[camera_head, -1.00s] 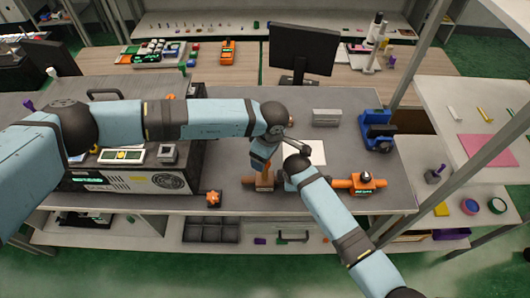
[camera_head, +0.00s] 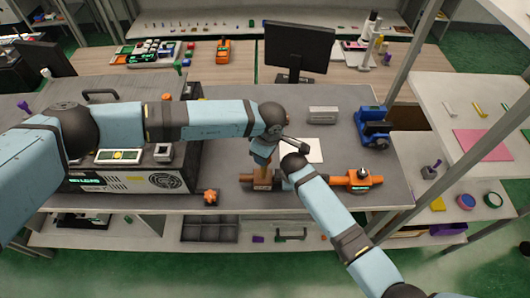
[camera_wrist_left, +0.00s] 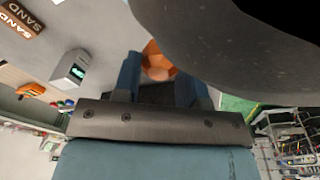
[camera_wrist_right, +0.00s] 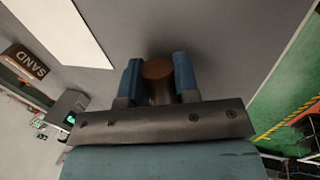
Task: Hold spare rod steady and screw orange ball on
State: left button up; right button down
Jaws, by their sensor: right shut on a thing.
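An orange ball (camera_wrist_left: 158,62) with flat facets shows at the tips of my left gripper (camera_wrist_left: 158,82) in the left wrist view. The fingers stand apart on either side of it; whether they press on it is unclear. My right gripper (camera_wrist_right: 157,80) is shut on a brown rod (camera_wrist_right: 158,70), seen nearly end-on in the right wrist view. In the head view both grippers are close together near the middle of the bench, largely hidden by my arms. Contact between ball and rod is not visible.
An orange fixture (camera_head: 363,180) stands right of my right arm, with an orange-brown bar beside it. An orange knob (camera_head: 210,197) sits at the bench's front edge. A blue device (camera_head: 373,128), grey block (camera_head: 323,113) and monitor (camera_head: 300,50) stand behind. A black machine (camera_head: 130,175) is left.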

pick_arm(q)
jog(key=o, duration=1.2)
jog(key=shift+s+a+f+y, duration=0.15)
jog(key=shift+a+f, duration=0.25)
jog(key=shift+f, duration=0.1)
jog(key=shift+s+a+f+y, duration=0.15)
jog(key=shift+a+f, duration=0.2)
jog(key=shift+f, duration=0.15)
jog(key=shift+r, duration=0.1)
jog(key=shift+a+r, duration=0.15)
jog(key=shift+r, duration=1.05)
jog(key=shift+d+r, duration=0.35)
jog(key=n, duration=0.5)
jog(key=shift+s+d+g, duration=0.15)
jog(key=shift+d+g, duration=0.05)
jog(key=shift+g, duration=0.2)
jog(key=n, duration=0.6)
jog(key=shift+d+r+g, duration=0.15)
jog(key=shift+d+g, duration=0.1)
jog(key=shift+g, duration=0.05)
